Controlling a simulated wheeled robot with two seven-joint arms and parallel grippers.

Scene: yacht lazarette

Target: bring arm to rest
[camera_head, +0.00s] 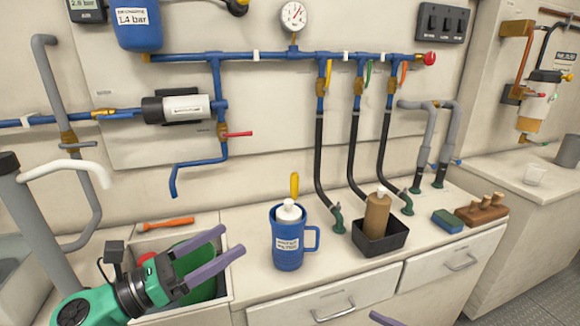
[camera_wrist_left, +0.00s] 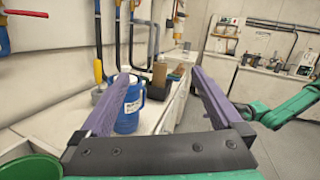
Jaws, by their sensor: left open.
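My left gripper (camera_head: 232,240) is open and empty, its two purple fingers spread above the sink-like bin at the left of the counter. In the left wrist view its fingers (camera_wrist_left: 160,76) frame the counter with nothing held between them. A blue jug (camera_head: 288,248) with a white label and handle stands upright just right of the fingers; it also shows in the left wrist view (camera_wrist_left: 130,112). Of my right gripper, only a purple finger (camera_head: 385,319) shows at the bottom edge, so its jaws cannot be judged.
A brown bottle (camera_head: 377,217) stands in a black tray (camera_head: 392,242). A blue-green sponge (camera_head: 447,221) and a wooden block with pegs (camera_head: 482,214) lie farther right. Blue pipes (camera_head: 270,56) and black hoses (camera_head: 322,160) line the wall. An orange-handled tool (camera_head: 168,224) lies behind the bin (camera_head: 238,285).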

